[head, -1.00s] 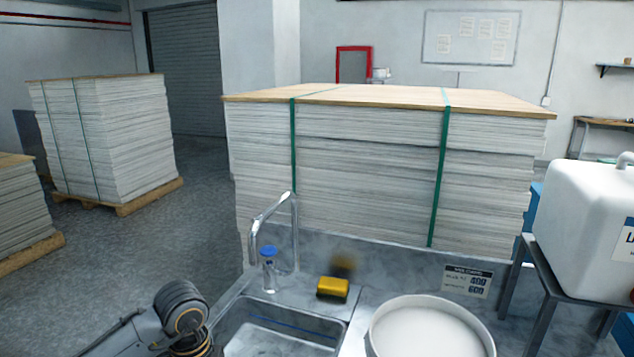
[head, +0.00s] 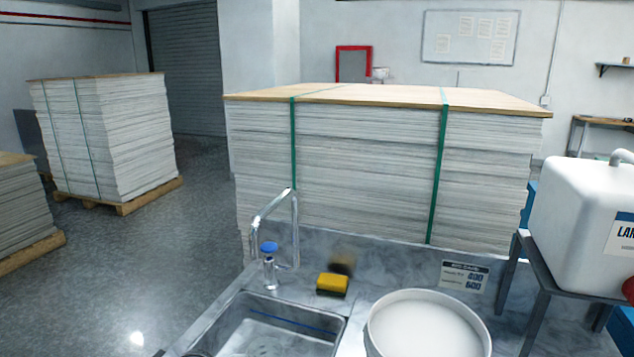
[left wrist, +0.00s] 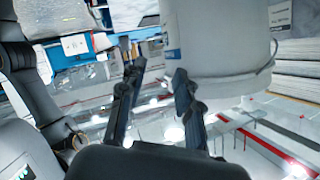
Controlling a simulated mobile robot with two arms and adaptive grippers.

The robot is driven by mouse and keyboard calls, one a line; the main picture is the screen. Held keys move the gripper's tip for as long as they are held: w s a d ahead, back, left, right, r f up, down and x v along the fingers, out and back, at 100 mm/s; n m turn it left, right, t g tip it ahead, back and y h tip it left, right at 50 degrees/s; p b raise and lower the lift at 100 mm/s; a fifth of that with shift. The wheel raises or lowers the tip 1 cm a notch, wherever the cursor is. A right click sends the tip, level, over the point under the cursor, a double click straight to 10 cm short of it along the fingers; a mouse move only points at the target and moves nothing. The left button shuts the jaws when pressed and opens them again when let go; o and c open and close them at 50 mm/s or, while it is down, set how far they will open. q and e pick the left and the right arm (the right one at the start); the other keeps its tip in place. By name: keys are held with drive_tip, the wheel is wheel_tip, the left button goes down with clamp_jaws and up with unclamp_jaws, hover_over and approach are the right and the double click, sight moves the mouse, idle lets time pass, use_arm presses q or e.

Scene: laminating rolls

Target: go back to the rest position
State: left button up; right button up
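My left gripper (left wrist: 159,68) shows in the left wrist view with its two dark fingers apart and nothing between them. A large pale round container fills the view just beyond the right finger; I cannot tell how near it is. In the head view neither gripper shows. My right gripper is in no view.
A metal sink (head: 240,318) with a tap (head: 270,262) is at the bottom, with a yellow sponge (head: 332,284) and white bucket (head: 428,326) beside it. A white jug (head: 585,225) stands on a frame at right. A tall strapped sheet stack (head: 365,165) stands behind; floor at left is open.

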use_arm(q)
wheel_tip(320, 180, up, 8)
drive_tip(key=d+n+t+h, duration=0.1)
drive_tip(key=n+t+h, duration=0.1)
drive_tip(key=t+h, duration=0.25)
drive_tip(key=w+a+r+n+t+y, duration=0.3)
drive_tip(key=w+a+r+n+t, duration=0.25)
drive_tip(key=a+n+t, duration=0.55)
drive_tip(key=w+a+f+n+t+y, duration=0.1)
drive_tip(key=a+f+n+y, duration=1)
drive_tip(key=f+y, duration=0.4)
drive_tip(key=s+a+f+m+g, duration=0.25)
drive_tip(key=s+f+g, duration=1.05)
drive_tip(key=s+f, duration=0.85)
wheel_tip(320, 180, down, 24)
drive_tip(key=s+g, duration=0.2)
drive_tip(key=s, duration=0.1)
drive_tip(key=s+a+f, duration=0.3)
drive_tip(key=s+f, duration=1.2)
drive_tip(key=s, duration=0.1)
drive_tip(key=shift+s+a+f+g+y, duration=0.2)
drive_tip(key=shift+s+f+g+y, duration=0.05)
drive_tip(key=shift+g+y, duration=0.1)
